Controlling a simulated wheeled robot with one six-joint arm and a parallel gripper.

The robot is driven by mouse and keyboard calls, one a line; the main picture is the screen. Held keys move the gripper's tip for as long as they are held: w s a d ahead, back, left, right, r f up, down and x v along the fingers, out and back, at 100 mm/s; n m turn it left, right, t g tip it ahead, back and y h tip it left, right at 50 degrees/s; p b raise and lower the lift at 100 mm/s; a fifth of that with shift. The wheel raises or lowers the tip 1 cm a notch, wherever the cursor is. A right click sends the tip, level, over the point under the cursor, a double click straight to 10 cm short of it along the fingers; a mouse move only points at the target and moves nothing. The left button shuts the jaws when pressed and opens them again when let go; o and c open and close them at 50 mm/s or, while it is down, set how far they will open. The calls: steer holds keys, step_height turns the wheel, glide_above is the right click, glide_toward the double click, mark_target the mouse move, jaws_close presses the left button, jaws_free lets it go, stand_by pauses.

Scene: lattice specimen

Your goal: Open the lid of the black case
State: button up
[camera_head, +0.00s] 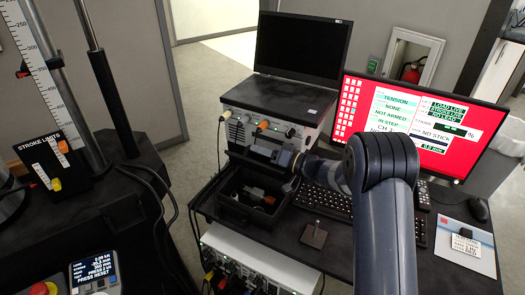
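The black case (236,212) sits at the left end of the dark desk, in front of the grey instrument. Its dark hollow inside shows from above, with a grey and orange item (264,198) in it. The lid is hard to make out against the dark parts behind; I cannot tell its exact angle. My gripper (280,157) is at the case's back right, between it and the instrument. The wrist partly covers that side. The fingertips are small and dark, so their opening and any contact with the lid are unclear.
A red-screened monitor (408,112), keyboard (326,201) and mouse (479,210) are to the right. A small dark square stand (314,235) is right of the case. A test frame fills the left.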

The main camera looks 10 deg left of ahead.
steer(key=shift+c, duration=0.2)
jaws_close()
stand_by(0.3)
steer(key=shift+w+d+r+m+p, duration=0.25)
steer(key=shift+w+m+p, duration=0.25)
steer(key=shift+p, duration=0.45)
steer(key=shift+w+f+m+p, duration=0.1)
steer(key=shift+w+m+p, duration=0.2)
steer(key=shift+o, duration=0.2)
jaws_free()
